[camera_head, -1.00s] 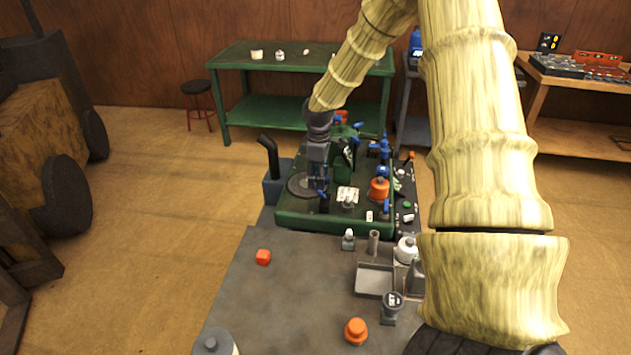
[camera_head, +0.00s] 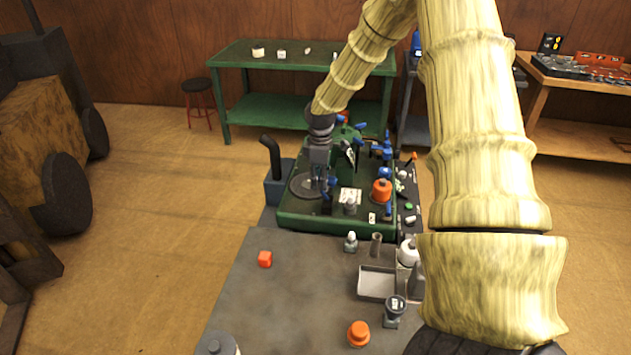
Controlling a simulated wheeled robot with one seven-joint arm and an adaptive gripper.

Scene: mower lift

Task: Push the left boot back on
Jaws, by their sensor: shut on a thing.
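My gripper (camera_head: 326,190) points down over the left part of the green mower deck (camera_head: 300,222). Its fingers are small and dark in this view. They appear shut on a small dark-blue piece (camera_head: 332,183), which I take to be the left boot. The fingers hide most of it, and I cannot tell whether it touches its seat. A round dark grey disc (camera_head: 303,186) lies on the deck just left of the fingers. Other blue parts (camera_head: 385,172) and an orange cylinder (camera_head: 381,192) stand to the right on the deck.
A green table (camera_head: 240,62) stands behind. My arm hides much of the right side.

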